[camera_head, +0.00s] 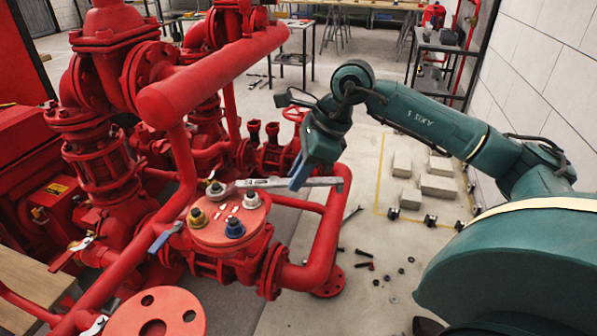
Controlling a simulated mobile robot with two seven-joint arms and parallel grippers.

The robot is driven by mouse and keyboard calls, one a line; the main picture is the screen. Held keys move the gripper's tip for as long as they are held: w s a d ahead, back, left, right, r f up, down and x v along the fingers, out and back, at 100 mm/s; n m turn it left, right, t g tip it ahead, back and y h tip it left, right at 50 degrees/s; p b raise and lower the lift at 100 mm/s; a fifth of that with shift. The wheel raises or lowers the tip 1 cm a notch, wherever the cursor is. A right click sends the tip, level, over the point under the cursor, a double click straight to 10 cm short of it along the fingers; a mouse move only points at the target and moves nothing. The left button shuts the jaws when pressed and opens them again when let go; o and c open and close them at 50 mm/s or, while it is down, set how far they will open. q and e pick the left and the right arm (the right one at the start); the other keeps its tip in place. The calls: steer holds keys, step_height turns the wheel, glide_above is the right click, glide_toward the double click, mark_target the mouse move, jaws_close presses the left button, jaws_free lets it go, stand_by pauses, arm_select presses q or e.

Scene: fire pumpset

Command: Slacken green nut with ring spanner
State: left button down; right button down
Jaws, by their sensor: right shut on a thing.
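My right gripper (299,176) reaches in from the right and is shut on a grey ring spanner (268,183). The spanner lies roughly level above the red flange (212,238). Its left end is at a nut (215,189) on the flange's far side; I cannot tell whether the ring is around it or just above. No nut shows clearly as green; the colour of that far nut is hard to make out. A yellow nut (197,217), a blue nut (235,227) and a pale grey nut (251,200) also sit on the flange. My left gripper is out of view.
Red pipes and valves fill the left and middle. A red vertical pipe (327,235) stands below the spanner's right end. Loose bolts (363,253) and another spanner (352,212) lie on the floor. Grey blocks (438,186) stand inside yellow floor lines at right.

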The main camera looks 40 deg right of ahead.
stand_by(0.4)
steer(key=shift+r+p, duration=0.45)
steer(key=shift+r, duration=0.15)
steer(key=shift+r+p, duration=1.5)
steer(key=shift+r, duration=0.5)
